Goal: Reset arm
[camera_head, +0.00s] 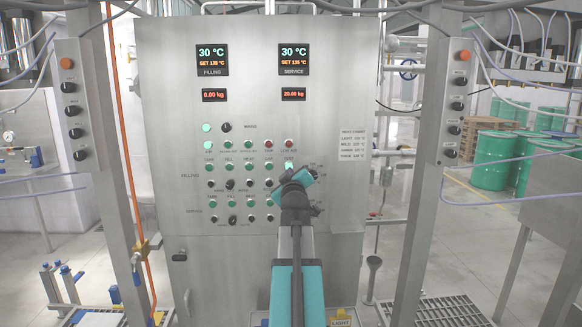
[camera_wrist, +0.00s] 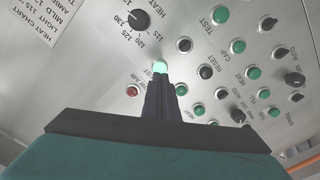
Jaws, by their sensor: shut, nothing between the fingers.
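My gripper (camera_wrist: 160,84) is shut and empty in the wrist view, its two dark fingers together and pointing at the control panel. The fingertips lie right at a lit green button (camera_wrist: 159,68); I cannot tell whether they touch it. In the head view my teal and black arm rises from the bottom centre to the steel control panel (camera_head: 165,130). There it hides part of the lower right button rows, and the fingers are hard to make out. A lit green button (camera_head: 289,164) shows just above the teal wrist.
A black knob with a number scale (camera_wrist: 138,19) is near the lit button in the wrist view. Grey posts with button boxes (camera_head: 76,105) (camera_head: 457,100) flank the panel. Green drums (camera_head: 492,160) stand at the right. A metal grating (camera_head: 440,310) lies at lower right.

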